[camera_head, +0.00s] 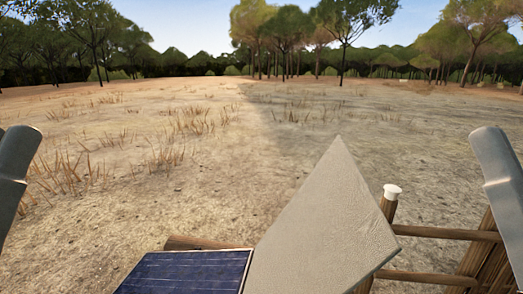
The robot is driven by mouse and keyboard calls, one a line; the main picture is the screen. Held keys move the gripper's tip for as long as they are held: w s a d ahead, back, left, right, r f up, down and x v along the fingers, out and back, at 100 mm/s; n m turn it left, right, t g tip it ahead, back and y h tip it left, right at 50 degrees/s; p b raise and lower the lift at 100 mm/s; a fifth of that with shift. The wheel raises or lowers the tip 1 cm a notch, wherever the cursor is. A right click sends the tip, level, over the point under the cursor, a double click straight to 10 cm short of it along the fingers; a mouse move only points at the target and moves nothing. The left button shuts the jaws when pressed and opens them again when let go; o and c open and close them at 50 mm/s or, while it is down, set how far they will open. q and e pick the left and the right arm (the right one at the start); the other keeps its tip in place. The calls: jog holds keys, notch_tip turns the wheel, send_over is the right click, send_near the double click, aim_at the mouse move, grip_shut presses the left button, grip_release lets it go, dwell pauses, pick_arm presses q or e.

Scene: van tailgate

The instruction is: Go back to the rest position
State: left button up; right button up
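A grey metal link of my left arm shows at the left edge, and a similar link of my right arm shows at the right edge. Both links stand apart, well away from the middle of the picture. Neither gripper is in the picture, so I cannot see their fingers or whether they hold anything.
A pale grey flat panel (325,232) stands tilted at bottom centre. A dark blue solar panel (188,272) lies to its left, with a log (205,243) behind it. A wooden fence (445,234) with a white-capped post (392,191) is at right. Dry open ground stretches beyond to trees.

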pick_arm(q)
notch_tip(320, 180, up, 23)
jog(key=p, duration=2)
jog(key=shift+w+d+r+p, duration=0.15)
jog(key=shift+w+d+p, duration=0.15)
jog(key=shift+w+p, duration=0.05)
pick_arm(e)
notch_tip(320, 180, up, 24)
jog(key=shift+w+d+f, duration=0.25)
jog(key=shift+d, duration=0.05)
